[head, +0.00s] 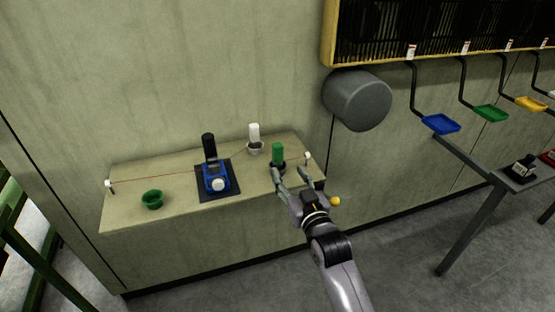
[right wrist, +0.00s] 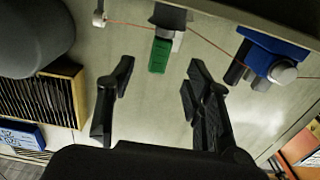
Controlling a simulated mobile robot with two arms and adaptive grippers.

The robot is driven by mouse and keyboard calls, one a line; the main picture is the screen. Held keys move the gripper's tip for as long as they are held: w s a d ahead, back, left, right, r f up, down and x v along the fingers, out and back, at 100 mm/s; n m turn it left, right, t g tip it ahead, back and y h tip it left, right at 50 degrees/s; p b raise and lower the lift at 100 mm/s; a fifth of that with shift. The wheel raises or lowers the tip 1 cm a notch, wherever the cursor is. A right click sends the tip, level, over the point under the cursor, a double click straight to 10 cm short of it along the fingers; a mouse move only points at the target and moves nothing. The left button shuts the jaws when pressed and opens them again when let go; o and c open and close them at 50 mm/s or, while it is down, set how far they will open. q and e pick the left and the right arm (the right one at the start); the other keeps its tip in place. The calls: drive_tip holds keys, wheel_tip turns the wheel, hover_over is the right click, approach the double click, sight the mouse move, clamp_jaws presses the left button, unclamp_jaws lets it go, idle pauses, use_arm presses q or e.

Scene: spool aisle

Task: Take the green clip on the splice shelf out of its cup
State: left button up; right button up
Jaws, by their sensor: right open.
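The green clip (head: 278,152) stands upright in a dark cup (head: 278,168) near the right end of the splice shelf (head: 130,218). My right gripper (head: 290,176) is open and empty at the shelf's front edge, just in front of and below the clip. In the right wrist view the green clip (right wrist: 160,56) shows beyond and between the two spread fingertips (right wrist: 160,76). The fingers look clear of it, though the head view does not show the gap well. My left gripper is not in view.
A white clip (head: 254,132) stands in a light cup behind. A blue device (head: 217,178) sits on a black mat left of the green clip. A green bowl (head: 152,199) is at the left. A thin red line (head: 140,178) runs between two posts. A grey cylinder (head: 357,100) juts from the wall.

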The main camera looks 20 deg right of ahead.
sight(280, 159)
drive_tip(key=w, duration=0.9)
drive_tip(key=shift+w+a+f+p, duration=0.1)
drive_tip(key=shift+w+a+p, duration=0.2)
drive_tip(key=shift+p, duration=0.1)
drive_tip(key=shift+c, duration=0.2)
clamp_jaws()
